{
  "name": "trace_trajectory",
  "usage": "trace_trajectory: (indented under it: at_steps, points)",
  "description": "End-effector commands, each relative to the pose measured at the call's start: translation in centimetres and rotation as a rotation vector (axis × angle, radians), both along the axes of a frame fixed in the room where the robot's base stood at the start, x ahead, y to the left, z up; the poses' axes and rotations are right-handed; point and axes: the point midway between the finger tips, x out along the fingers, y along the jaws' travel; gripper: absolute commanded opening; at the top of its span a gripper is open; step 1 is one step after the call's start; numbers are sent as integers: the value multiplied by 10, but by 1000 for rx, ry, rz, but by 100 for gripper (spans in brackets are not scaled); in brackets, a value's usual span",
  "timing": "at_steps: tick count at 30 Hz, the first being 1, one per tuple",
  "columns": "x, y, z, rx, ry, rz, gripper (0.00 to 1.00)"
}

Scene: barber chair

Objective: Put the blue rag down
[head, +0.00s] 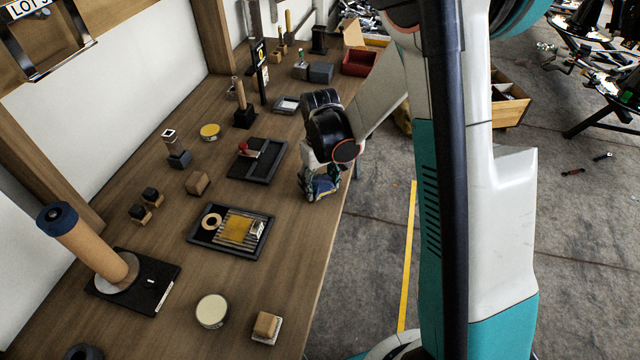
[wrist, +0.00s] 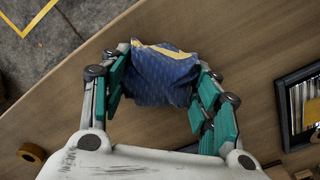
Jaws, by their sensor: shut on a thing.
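The blue rag (wrist: 163,78) is crumpled, with a yellow stripe near its top edge in the wrist view. My gripper (wrist: 165,88) is shut on it, with teal finger pads on both sides of the cloth. In the head view, my gripper (head: 320,178) points down near the right edge of the wooden workbench (head: 225,285). The rag (head: 322,188) shows there as a small blue patch low between the fingers, at or just above the bench top. I cannot tell whether it touches the wood. My fingers hide part of the rag.
A black tray with a red-knobbed tool (head: 243,147) lies left of my gripper. A tray with a yellow pad (head: 237,229) and a round tin (head: 212,310) lie nearer. The bench's right edge drops to the floor. Bare wood lies just in front of my gripper.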

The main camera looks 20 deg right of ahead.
Motion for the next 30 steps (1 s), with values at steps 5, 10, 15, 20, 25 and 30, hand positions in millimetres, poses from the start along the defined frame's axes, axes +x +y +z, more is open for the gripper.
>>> trace_trajectory:
  at_steps: [5,10,15,20,25,30]
  points:
    - [0,0,-2,0,0,0,30]
    - [0,0,-2,0,0,0,76]
    - [0,0,-2,0,0,0,76]
    - [0,0,-2,0,0,0,76]
    - [0,0,11,0,0,0,76]
    - [0,0,44,0,0,0,76]
